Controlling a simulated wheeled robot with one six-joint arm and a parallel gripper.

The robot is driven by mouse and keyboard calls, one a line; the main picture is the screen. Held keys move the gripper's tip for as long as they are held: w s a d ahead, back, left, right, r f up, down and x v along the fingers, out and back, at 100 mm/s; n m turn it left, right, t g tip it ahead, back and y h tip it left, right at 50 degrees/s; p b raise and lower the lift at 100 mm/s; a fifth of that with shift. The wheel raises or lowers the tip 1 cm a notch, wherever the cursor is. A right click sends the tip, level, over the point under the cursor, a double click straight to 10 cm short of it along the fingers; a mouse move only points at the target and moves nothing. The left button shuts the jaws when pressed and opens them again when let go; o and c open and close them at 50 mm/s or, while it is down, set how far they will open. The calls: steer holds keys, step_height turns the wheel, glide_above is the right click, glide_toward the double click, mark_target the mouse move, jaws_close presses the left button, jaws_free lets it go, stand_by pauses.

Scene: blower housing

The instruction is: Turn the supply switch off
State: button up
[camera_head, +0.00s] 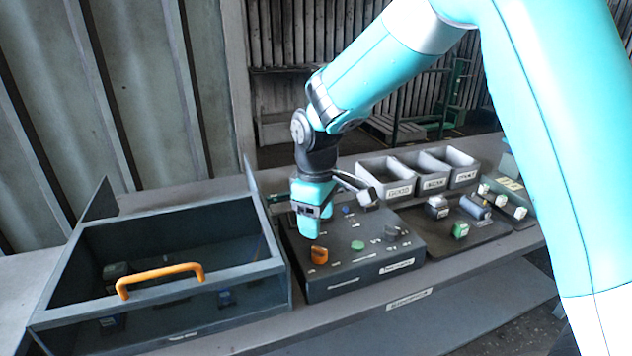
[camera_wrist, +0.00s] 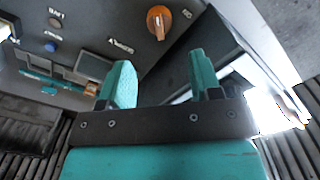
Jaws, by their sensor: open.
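An orange rotary switch (camera_head: 319,255) sits at the front left of a dark control panel (camera_head: 345,290). It also shows near the top of the wrist view (camera_wrist: 159,21), beyond my fingertips. The panel also has a green button (camera_head: 357,245), a blue button (camera_head: 347,210) and a grey knob (camera_head: 391,232). My gripper (camera_head: 309,228) points down above the panel, just behind and above the orange switch. Its teal fingers (camera_wrist: 160,82) are apart with nothing between them.
Left of the panel stands a dark box with a clear lid and orange handle (camera_head: 160,277). Grey bins (camera_head: 387,188) stand behind right. A dark mat with several small parts, including a green block (camera_head: 460,230), lies to the right. A labelled shelf edge (camera_head: 409,298) runs in front.

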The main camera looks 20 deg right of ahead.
mark_target(316, 246)
step_height(316, 246, up, 10)
steer(key=shift+f+b, duration=0.2)
steer(key=shift+b, duration=0.1)
steer(key=s+a+m+y, duration=0.1)
steer(key=s+a+y, duration=0.1)
steer(key=s, duration=1)
steer(key=s+a+m+y, duration=0.1)
steer(key=s+a+y, duration=0.1)
steer(key=s, duration=1.1)
steer(key=shift+s, duration=0.15)
